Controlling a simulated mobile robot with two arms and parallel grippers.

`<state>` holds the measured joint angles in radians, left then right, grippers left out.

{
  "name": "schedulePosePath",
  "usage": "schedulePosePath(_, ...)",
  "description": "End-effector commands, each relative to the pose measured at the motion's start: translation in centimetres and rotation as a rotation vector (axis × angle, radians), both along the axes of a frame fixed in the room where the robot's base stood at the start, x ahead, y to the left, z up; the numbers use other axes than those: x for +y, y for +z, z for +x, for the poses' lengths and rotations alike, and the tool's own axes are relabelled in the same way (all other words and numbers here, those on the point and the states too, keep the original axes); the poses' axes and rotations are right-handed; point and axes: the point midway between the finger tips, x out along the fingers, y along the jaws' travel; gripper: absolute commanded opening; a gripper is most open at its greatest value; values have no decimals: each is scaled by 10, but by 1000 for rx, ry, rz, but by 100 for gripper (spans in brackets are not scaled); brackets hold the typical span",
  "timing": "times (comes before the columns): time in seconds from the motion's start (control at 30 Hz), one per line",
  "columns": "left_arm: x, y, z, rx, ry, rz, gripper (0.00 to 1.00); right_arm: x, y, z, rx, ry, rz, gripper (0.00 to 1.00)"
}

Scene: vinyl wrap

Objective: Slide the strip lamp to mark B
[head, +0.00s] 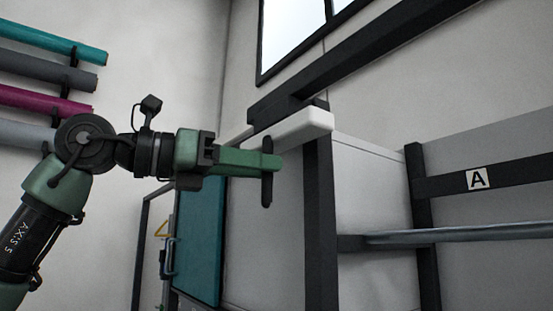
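A white strip lamp (303,125), seen end-on, sits below the dark overhead rail (365,58). It runs back to the left, behind my arm. My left gripper (267,165) is green and reaches in from the left, just below and in front of the lamp. A dark upright bar crosses its fingertips. I cannot tell whether this bar is a grip on the lamp or part of the gripper, nor whether the fingers are closed on it. Mark A (477,179) is a white label on a dark crossbeam at the right. Mark B and my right gripper are not in view.
A dark post (318,215) stands just right of the gripper. A grey horizontal bar (455,234) runs below mark A. A teal panel (198,245) stands below my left arm. Coloured rolls (45,45) hang on the left wall.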

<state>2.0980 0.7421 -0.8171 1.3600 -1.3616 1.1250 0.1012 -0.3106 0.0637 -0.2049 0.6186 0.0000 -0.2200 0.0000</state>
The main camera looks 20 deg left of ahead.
Motion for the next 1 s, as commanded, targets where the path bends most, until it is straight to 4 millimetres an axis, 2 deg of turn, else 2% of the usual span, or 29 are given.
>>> schedulePosePath(0.03, -8, 2, 6, 3, -3, 4, 37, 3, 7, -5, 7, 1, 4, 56)
schedulePosePath(0.17, -17, 1, 14, 3, -1, 3, 37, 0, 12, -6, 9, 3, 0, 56)
schedulePosePath(0.33, -22, 0, 18, 1, -2, 1, 37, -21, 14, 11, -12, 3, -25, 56)
schedulePosePath(0.5, -21, -1, 18, 1, -1, 1, 37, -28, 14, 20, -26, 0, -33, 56)
schedulePosePath(0.53, -21, -1, 18, 1, -1, 1, 35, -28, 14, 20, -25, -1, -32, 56)
schedulePosePath(0.6, -21, -1, 18, 1, -1, 1, 15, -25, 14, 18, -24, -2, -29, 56)
schedulePosePath(0.67, -21, -1, 18, 1, -1, 1, 0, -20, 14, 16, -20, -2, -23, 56)
schedulePosePath(0.83, -21, 0, 18, 1, -1, -1, 0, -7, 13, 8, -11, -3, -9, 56)
schedulePosePath(1.0, -21, 0, 18, 1, -1, -1, 0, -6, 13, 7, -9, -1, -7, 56)
